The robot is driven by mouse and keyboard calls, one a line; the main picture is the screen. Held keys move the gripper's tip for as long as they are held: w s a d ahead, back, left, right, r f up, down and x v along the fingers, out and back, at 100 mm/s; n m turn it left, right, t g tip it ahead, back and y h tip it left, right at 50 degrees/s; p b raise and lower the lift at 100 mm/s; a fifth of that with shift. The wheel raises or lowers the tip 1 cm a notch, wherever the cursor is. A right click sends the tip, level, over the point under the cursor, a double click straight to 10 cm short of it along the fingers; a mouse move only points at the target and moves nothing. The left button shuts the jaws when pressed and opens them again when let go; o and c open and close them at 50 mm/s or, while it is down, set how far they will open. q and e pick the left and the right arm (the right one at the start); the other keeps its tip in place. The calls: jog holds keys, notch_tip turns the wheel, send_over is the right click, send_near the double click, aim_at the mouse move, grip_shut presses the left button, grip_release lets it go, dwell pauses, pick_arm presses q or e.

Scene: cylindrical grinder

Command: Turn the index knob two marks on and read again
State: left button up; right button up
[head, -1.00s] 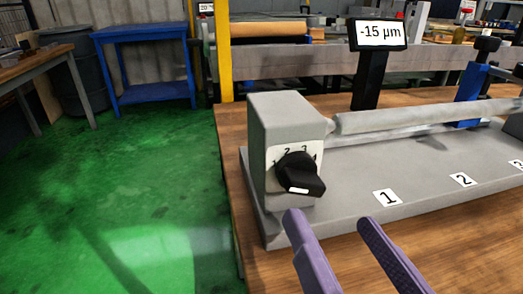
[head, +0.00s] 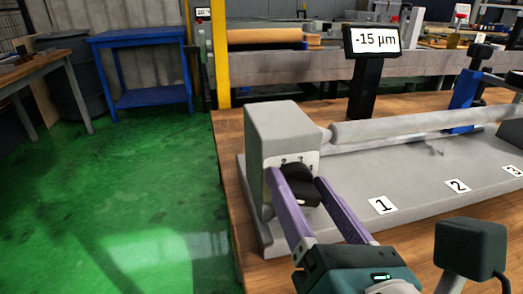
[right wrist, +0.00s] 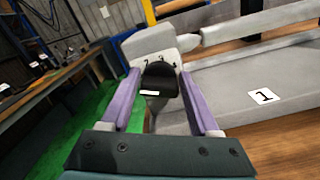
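The black index knob (head: 301,186) sits on the front of the grey headstock (head: 285,130), over a white dial plate with number marks. The knob also shows in the right wrist view (right wrist: 159,82); its white pointer line is at its lower edge. My right gripper (head: 294,178) is open, its purple fingers on either side of the knob; I cannot tell whether they touch it. The same gripper shows in the right wrist view (right wrist: 161,90). The display (head: 373,40) reads -15 µm. My left gripper is not in view.
The grey machine bed (head: 420,190) carries labels 1, 2 and 3 and a long grey roller (head: 410,122). A blue stand (head: 466,95) is at the back right. The wooden bench (head: 228,135) ends left of the headstock, with green floor beyond.

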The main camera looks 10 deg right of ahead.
jog(key=c, duration=0.9)
jog(key=m+b, duration=0.3)
jog(key=m, duration=0.1)
jog(key=shift+d+f, duration=0.1)
jog(key=shift+f, duration=0.15)
jog(key=m+b, duration=0.3)
jog(key=m, duration=0.2)
jog(key=shift+d+f, duration=0.1)
jog(key=m+b, duration=0.2)
jog(key=m, duration=0.2)
jog(key=shift+f+m, duration=0.1)
jog(key=shift+m, duration=0.3)
jog(key=shift+m+b, duration=0.6)
jog(key=shift+m, duration=1.3)
